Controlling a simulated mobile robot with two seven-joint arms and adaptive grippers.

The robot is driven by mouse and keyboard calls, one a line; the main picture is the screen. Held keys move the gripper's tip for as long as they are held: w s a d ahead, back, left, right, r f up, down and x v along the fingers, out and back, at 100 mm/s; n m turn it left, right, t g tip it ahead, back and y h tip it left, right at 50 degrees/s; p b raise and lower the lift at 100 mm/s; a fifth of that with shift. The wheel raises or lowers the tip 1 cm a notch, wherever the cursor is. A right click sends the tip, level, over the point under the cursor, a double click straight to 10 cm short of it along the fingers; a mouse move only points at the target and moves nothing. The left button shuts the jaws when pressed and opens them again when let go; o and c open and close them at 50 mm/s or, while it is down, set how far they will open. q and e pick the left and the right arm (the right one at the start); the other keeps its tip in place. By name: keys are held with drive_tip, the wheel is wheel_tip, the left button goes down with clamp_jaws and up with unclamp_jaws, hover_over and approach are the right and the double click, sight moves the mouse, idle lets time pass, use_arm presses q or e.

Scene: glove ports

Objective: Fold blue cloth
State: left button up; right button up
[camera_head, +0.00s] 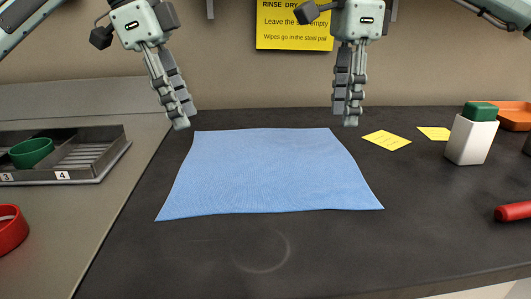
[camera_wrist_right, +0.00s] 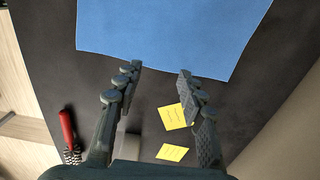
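The blue cloth (camera_head: 268,172) lies spread flat on the dark worktop, a single unfolded sheet with its far edge slightly wavy. In the right wrist view the cloth (camera_wrist_right: 175,28) fills the top, just beyond the fingertips. My left gripper (camera_head: 185,118) hangs above the worktop by the cloth's far left corner, its two fingers apart and empty. My right gripper (camera_head: 346,113) hangs by the far right corner. The right wrist view shows its fingers (camera_wrist_right: 160,72) wide apart with nothing between them. Neither gripper visibly holds the cloth.
Yellow notes (camera_head: 386,140) and a white bottle with a green cap (camera_head: 472,135) stand right of the cloth. A red-handled tool (camera_head: 514,211) lies at the right edge. A grey tray (camera_head: 90,161) with a green cup (camera_head: 31,152) is left. Worktop in front is clear.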

sight(193, 164)
use_arm(q)
drive_tip(key=f, duration=0.6)
drive_tip(key=shift+s, duration=0.2)
use_arm(e)
drive_tip(key=f, duration=0.6)
drive_tip(key=shift+s, duration=0.2)
use_arm(q)
drive_tip(key=shift+f, duration=0.5)
use_arm(e)
drive_tip(key=shift+f, duration=0.5)
use_arm(q)
drive_tip(key=shift+f, duration=0.1)
use_arm(e)
drive_tip(key=shift+f, duration=0.1)
use_arm(q)
drive_tip(key=shift+f, duration=0.15)
use_arm(e)
drive_tip(key=shift+f, duration=0.15)
use_arm(q)
drive_tip(key=c, duration=0.5)
use_arm(e)
drive_tip(key=c, duration=0.5)
use_arm(q)
clamp_jaws()
use_arm(e)
clamp_jaws()
use_arm(q)
drive_tip(key=shift+f, duration=0.15)
